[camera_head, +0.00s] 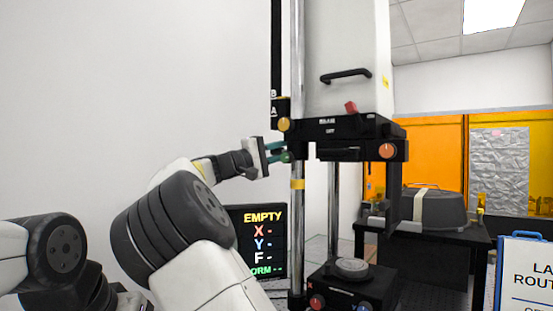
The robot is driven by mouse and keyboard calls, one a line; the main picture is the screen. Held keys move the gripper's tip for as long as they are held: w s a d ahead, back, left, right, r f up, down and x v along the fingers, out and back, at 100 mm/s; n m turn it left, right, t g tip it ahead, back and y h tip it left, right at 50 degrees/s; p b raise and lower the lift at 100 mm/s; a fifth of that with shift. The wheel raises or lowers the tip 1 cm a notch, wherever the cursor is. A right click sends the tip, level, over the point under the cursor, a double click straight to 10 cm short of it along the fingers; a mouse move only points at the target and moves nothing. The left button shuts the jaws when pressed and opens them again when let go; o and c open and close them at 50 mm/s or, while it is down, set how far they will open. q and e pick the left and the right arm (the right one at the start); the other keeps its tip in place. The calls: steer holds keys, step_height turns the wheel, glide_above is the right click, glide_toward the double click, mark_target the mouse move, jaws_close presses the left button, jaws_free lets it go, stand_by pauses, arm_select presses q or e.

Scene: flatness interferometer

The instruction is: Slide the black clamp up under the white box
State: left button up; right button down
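My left gripper (277,152) reaches in from the left beside the front column. Its two teal fingers are apart, one above the other. A small dark green round knob (287,157) is at the fingertips. It appears to belong to a black clamp on the column, mostly hidden by the fingers and too small to make out. I cannot tell whether the fingers touch it. The white box (345,45), with a black handle, stands higher up. A black carriage (340,128) with yellow, red and orange knobs is directly beneath it, above the gripper. My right gripper is not in view.
A black base (350,290) with a round grey disc sits under the carriage. A display reading EMPTY (262,217) stands at left. A dark table (440,238) with a grey case is behind at right.

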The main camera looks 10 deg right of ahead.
mark_target(274, 153)
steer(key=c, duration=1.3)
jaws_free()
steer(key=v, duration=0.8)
